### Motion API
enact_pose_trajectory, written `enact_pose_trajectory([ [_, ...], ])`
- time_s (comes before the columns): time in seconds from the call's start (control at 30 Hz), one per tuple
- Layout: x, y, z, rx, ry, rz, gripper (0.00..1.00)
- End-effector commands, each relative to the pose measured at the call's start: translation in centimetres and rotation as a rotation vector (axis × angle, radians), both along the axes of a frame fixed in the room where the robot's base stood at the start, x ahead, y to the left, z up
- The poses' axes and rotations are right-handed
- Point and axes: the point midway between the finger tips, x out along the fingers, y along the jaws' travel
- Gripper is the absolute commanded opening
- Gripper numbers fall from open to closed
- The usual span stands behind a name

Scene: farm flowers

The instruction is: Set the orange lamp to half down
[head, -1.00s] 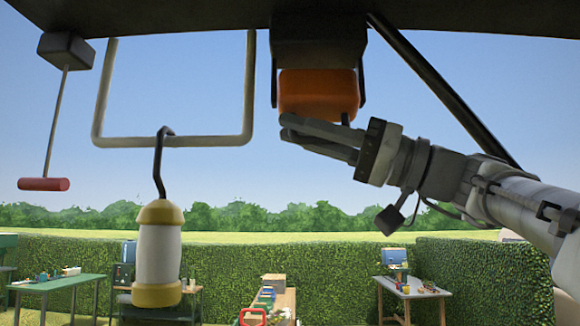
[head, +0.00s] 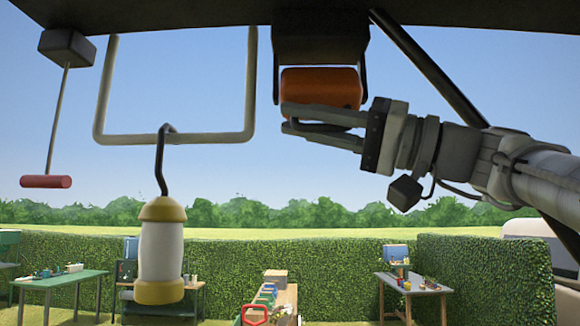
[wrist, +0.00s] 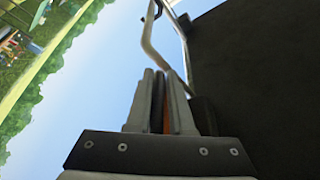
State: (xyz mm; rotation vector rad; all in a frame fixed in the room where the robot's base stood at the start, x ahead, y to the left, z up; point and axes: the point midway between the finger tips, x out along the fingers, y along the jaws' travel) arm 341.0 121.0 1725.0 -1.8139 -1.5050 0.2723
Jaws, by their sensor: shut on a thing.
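The orange lamp (head: 320,85) hangs below a dark housing (head: 320,45) under the overhead beam, between two thin dark side arms. My gripper (head: 286,117) reaches in from the right, with its fingers across the lamp's lower edge, hiding its underside. In the wrist view my gripper (wrist: 160,76) has its fingers close together, with a thin orange strip between them. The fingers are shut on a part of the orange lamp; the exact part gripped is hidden.
A yellow and white lantern (head: 160,250) hangs on a hook from a pale metal frame (head: 175,140) at left. A red pull handle (head: 46,181) hangs further left. A dark diagonal strut (head: 430,70) passes behind my arm. Hedges and work tables stand far back.

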Motion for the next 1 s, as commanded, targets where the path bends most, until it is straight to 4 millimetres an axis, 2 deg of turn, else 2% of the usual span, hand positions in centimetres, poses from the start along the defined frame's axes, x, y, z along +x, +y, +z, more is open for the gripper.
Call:
enact_pose_trajectory([
  [0.03,0.5,-0.2,-0.6,-0.006,0.015,-0.006,0.26],
  [0.13,0.4,-0.1,-0.5,-0.006,0.012,-0.005,0.44],
  [0.4,0.2,-0.1,-0.3,-0.004,0.005,-0.002,0.45],
  [0.53,-0.1,-0.9,-0.6,-0.004,0.004,-0.003,0.45],
  [0.67,-0.7,-2.9,-1.3,-0.004,0.005,-0.004,0.45],
  [1.0,-3.0,-10.6,-3.7,-0.004,0.007,-0.007,0.45],
])
